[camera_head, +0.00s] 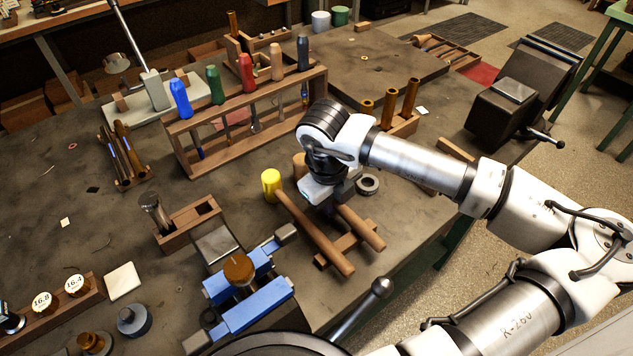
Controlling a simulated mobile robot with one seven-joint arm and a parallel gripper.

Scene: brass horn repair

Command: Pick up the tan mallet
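The tan mallet (299,161) lies on a low wooden cross-shaped rest (345,244) at the front of the bench. Only a part of its head shows, behind my gripper; its handle (362,229) runs down to the right. My gripper (328,207) points down over the upper handle, close to the head. The fingers are dark and mostly hidden, so I cannot tell whether they touch or close on the handle. A second mallet with a yellow head (271,184) lies left of it, its handle (318,238) roughly parallel on the same rest.
A wooden rack (250,121) of coloured-handled tools stands behind. A dark ring (367,185) lies right of my gripper. A blue-jawed vise (252,305) is at front left. A block with brass tubes (401,124) stands behind my arm. The bench's front edge is near.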

